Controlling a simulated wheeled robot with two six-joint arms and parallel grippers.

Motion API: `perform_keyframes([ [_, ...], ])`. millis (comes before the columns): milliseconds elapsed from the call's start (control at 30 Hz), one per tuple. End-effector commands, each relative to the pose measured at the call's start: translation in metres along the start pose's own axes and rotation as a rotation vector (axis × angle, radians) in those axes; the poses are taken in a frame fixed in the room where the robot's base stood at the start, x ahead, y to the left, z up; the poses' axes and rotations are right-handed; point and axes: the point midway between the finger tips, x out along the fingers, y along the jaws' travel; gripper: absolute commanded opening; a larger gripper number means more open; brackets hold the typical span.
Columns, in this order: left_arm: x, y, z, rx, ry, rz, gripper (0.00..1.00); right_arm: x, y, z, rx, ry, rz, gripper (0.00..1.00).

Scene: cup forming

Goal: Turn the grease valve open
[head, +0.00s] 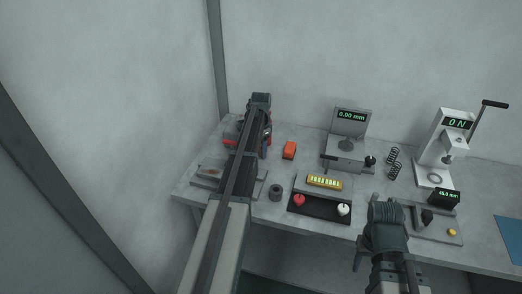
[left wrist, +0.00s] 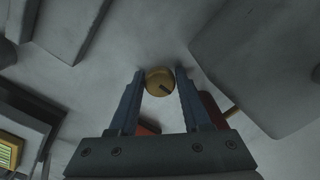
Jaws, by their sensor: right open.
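The grease valve appears in the left wrist view as a round brass knob (left wrist: 159,81) with a dark slot across its face. My left gripper (left wrist: 160,74) has its two blue-grey fingertips on either side of the knob, very close to its edges. I cannot tell whether they press on it. In the head view my left arm covers the valve and most of that gripper, over a red device (head: 231,137) at the table's back left. My right gripper (head: 383,258) is open at the table's front right, seen from above and partly hidden by its own wrist.
On the table (head: 272,226) stand an orange block (head: 289,150), a grey ring (head: 275,192), a black tray (head: 320,209) with red and white knobs, a gauge reading 0.00 mm (head: 351,116), black springs (head: 394,162) and a lever press (head: 440,150). A wall stands behind.

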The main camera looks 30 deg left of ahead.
Motion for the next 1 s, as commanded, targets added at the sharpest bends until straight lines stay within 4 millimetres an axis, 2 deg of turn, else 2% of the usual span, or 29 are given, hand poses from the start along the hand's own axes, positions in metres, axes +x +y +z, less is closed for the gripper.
perform_keyframes([
  [33,0.0,0.0,0.0,0.0,0.0,0.0,0.38,0.0,0.0,0.0,0.0,0.0,0.0,0.5],
  [233,0.0001,-0.0001,0.0,0.0,0.0,0.0,0.01,0.0001,0.0,0.0,0.0,0.0,0.0,0.5],
  [267,0.0001,-0.0001,0.0,0.0,0.0,0.0,0.0,0.0001,0.0,0.0,0.0,0.0,0.0,0.5],
  [667,0.0001,-0.0001,0.0,-0.073,0.0,0.0,0.0,0.0001,0.0,0.0,0.0,0.0,0.0,0.5],
  [1000,0.0001,0.0,0.0001,-0.353,0.0,0.0,0.0,0.0001,0.0,0.0,0.0,0.0,0.0,0.5],
])
